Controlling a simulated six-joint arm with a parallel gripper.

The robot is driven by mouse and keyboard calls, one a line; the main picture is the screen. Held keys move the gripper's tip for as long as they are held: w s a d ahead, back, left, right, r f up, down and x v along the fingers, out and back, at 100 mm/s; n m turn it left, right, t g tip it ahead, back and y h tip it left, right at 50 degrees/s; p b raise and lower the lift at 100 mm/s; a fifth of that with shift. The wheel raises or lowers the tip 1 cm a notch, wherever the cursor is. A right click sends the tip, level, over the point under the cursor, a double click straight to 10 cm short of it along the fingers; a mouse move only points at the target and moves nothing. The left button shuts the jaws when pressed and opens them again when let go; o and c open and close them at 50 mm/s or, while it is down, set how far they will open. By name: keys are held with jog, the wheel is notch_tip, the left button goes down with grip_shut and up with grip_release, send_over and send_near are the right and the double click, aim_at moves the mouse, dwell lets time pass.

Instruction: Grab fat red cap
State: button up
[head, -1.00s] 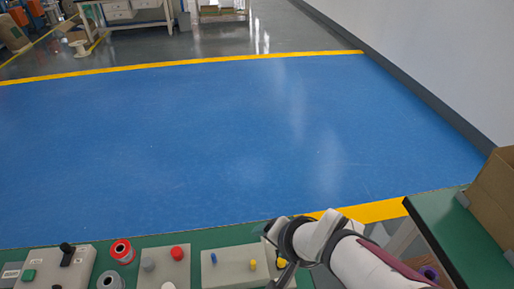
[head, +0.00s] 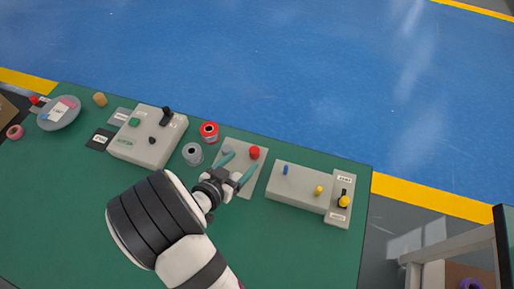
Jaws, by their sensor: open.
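The fat red cap (head: 254,152) stands on the light grey plate (head: 247,192) near the back edge of the green table. A grey cap (head: 228,149) stands on the same plate to its left. My gripper (head: 238,164) is open with its two teal fingers pointing toward the back of the plate. One fingertip is close to the grey cap. The other is just in front of the red cap, and I cannot tell whether it touches. I see nothing between the fingers.
A red spool (head: 209,131) and a grey spool (head: 192,153) stand left of the plate. A control box (head: 147,143) lies further left. A panel (head: 295,188) with blue and yellow pegs is close on the right. The front of the green table (head: 290,245) is clear.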

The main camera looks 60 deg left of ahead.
aim_at(253, 152)
jog(key=x, duration=0.7)
jog(key=shift+f, duration=0.25)
grip_shut()
